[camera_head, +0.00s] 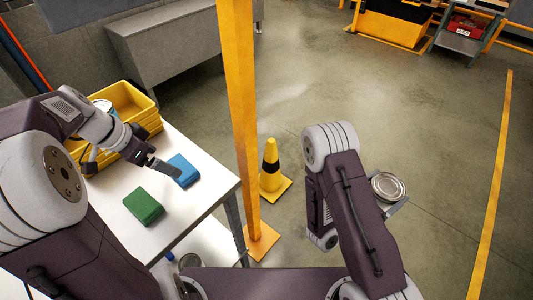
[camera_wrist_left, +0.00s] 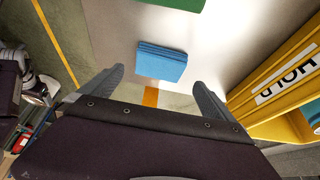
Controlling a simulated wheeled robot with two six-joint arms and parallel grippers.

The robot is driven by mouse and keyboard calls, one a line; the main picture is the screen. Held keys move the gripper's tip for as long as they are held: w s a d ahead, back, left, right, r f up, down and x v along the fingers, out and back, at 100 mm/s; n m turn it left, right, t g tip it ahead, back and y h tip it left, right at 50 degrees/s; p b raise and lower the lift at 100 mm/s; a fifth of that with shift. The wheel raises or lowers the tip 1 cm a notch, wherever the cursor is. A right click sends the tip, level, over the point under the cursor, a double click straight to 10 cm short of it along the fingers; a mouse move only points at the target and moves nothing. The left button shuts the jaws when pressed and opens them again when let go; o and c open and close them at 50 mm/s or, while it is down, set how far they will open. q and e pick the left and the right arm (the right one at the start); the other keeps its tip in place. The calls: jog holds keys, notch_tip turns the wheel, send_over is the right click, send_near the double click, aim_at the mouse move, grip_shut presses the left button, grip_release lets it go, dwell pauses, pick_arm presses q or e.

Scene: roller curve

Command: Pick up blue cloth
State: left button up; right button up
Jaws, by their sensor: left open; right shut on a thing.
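The folded blue cloth (camera_head: 184,170) lies on the white table (camera_head: 205,206) near its right edge. It also shows in the left wrist view (camera_wrist_left: 161,63), just ahead of the fingertips and between their lines. My left gripper (camera_head: 163,166) is open and empty, close beside the cloth; its two fingers (camera_wrist_left: 158,78) stand apart in the left wrist view. My right gripper (camera_head: 398,203) is mostly hidden behind its own arm. It is shut on a round metal can (camera_head: 388,186), held over the floor at the right.
A folded green cloth (camera_head: 143,206) lies nearer on the table. A yellow post (camera_head: 241,120) and a yellow cone (camera_head: 271,167) stand past the table's right edge.

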aim_at(179, 167)
pick_arm(q)
jog(key=shift+w+d+f, duration=0.25)
jog(key=shift+w+f, duration=0.15)
jog(key=shift+f, duration=0.15)
jog(key=shift+w+d+f, duration=0.2)
jog(key=shift+w+f, duration=0.15)
jog(key=shift+f, duration=0.2)
jog(key=shift+d+f, duration=0.1)
jog(key=shift+f, duration=0.15)
jog(key=x, duration=0.4)
jog(key=shift+s+p, duration=0.2)
jog(key=shift+p, duration=0.2)
jog(key=shift+w+f, duration=0.25)
jog(key=shift+s, duration=0.1)
jog(key=c, duration=1.1)
